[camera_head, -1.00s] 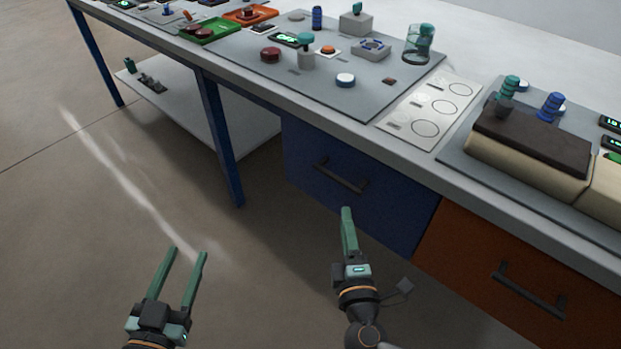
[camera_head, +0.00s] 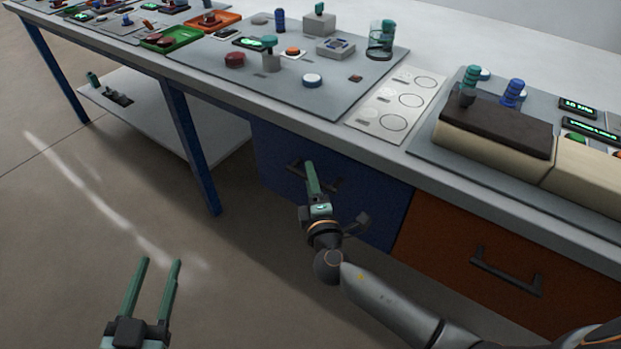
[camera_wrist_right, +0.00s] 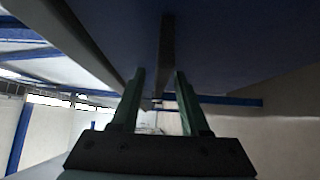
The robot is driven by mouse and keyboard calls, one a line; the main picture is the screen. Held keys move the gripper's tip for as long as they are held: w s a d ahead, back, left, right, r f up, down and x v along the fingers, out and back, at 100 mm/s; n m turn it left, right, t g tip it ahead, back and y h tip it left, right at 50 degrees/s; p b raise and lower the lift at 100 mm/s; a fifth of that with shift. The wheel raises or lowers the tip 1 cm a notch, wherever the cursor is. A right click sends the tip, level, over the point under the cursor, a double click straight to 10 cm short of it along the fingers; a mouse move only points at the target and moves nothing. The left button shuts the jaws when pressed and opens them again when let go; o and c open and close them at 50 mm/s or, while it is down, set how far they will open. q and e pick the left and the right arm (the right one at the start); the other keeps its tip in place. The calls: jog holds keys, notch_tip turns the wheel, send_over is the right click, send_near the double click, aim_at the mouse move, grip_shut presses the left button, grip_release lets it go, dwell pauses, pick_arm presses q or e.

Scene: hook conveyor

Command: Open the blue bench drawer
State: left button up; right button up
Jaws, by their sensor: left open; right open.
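The blue bench drawer (camera_head: 375,209) is a dark blue front under the bench top, with a dark bar handle (camera_head: 328,183). It looks closed. My right gripper (camera_head: 311,172) is at the handle in the head view and covers part of it. In the right wrist view the open fingers (camera_wrist_right: 160,92) stand to either side of the dark handle bar (camera_wrist_right: 166,50), with the drawer front (camera_wrist_right: 225,35) above. Whether they touch the bar I cannot tell. My left gripper (camera_head: 161,262) is open and empty above the floor at the lower left.
An orange drawer (camera_head: 440,250) with its own handle (camera_head: 506,272) is to the right. A blue bench leg (camera_head: 192,150) and a low shelf (camera_head: 150,125) are to the left. The bench top (camera_head: 340,136) overhangs the drawers. The floor at left is clear.

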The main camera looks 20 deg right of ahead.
jog(key=shift+c, duration=0.2)
grip_shut()
dwell(1.2)
